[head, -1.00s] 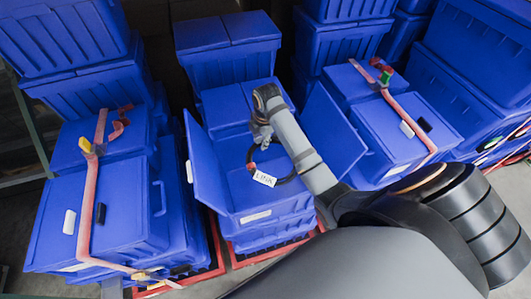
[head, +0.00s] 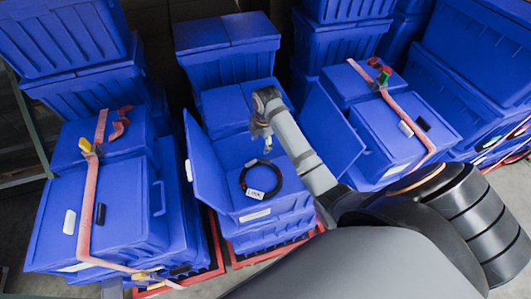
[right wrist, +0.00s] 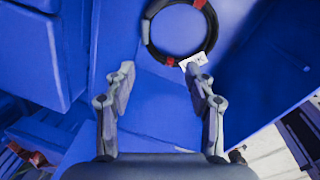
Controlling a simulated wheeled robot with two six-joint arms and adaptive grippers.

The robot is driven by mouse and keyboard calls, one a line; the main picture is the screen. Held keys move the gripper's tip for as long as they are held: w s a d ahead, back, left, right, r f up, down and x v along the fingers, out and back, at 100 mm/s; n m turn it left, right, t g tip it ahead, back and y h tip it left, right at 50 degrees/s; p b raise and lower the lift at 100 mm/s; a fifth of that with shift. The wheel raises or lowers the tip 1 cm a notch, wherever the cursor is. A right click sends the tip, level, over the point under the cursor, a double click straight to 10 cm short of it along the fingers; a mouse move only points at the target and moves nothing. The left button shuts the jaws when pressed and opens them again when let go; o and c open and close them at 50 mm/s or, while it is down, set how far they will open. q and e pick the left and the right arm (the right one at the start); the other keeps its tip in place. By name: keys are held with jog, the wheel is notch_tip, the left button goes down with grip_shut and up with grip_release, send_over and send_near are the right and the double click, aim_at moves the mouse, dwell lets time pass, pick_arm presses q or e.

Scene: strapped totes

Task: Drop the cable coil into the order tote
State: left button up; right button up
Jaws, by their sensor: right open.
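The cable coil (head: 260,178) is a black ring with red ties and a white tag. It lies inside the blue order tote (head: 285,208), the middle tote with both lid flaps open. My right gripper (head: 265,139) is above the tote, toward its far side, with its fingers apart and nothing between them. In the right wrist view, the open fingers (right wrist: 160,82) are clear of the coil (right wrist: 180,50), which lies flat on a blue surface beyond the fingertips. The tag (right wrist: 193,61) is near the right fingertip in the picture. My left gripper is not in view.
The left lid flap (head: 202,165) and right lid flap (head: 332,130) stand open beside my right arm. Closed totes with pink straps stand at left (head: 110,205) and right (head: 400,130). More blue totes are stacked behind.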

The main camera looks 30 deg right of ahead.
notch_tip(320, 180, up, 7)
jog(key=s, duration=0.1)
jog(key=shift+f, duration=0.15)
dwell(0.6)
